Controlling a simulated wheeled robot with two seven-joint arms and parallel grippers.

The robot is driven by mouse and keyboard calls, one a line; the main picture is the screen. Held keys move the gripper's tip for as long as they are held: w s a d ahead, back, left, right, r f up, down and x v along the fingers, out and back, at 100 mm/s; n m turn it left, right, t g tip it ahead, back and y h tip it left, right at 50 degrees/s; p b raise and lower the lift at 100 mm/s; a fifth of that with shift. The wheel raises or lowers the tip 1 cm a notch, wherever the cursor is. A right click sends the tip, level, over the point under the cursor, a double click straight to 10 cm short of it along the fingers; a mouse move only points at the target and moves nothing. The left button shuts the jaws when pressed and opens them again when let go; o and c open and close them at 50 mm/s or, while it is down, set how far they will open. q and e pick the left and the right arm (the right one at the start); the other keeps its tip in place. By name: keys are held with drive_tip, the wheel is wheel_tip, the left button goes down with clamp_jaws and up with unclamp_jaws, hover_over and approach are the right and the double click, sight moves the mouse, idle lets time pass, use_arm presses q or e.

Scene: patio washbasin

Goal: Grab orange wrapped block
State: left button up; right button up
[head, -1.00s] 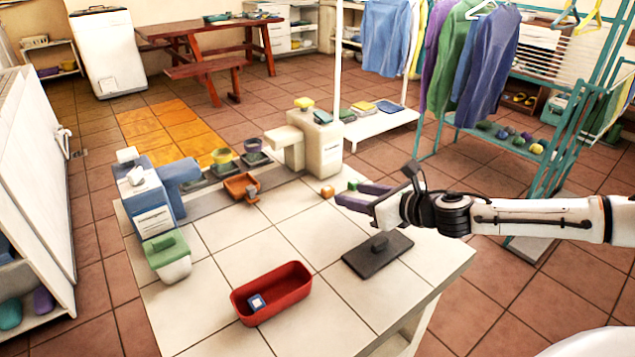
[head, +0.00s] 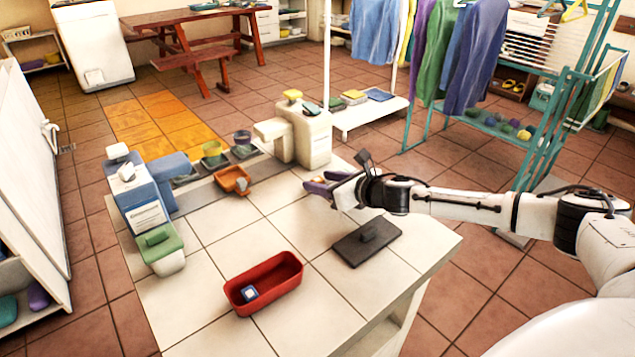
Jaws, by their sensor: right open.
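My right gripper (head: 319,184) reaches in from the right over the back right part of the tiled counter (head: 285,215). Its purple-grey fingers are open and point left. The small orange block does not show now; the gripper covers the spot where a small orange thing lay earlier. I cannot tell whether it is between the fingers. My left gripper is not in view.
A red tray (head: 264,283) holds a small blue-white block (head: 249,293).

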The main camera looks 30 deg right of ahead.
drive_tip(key=c, duration=1.1)
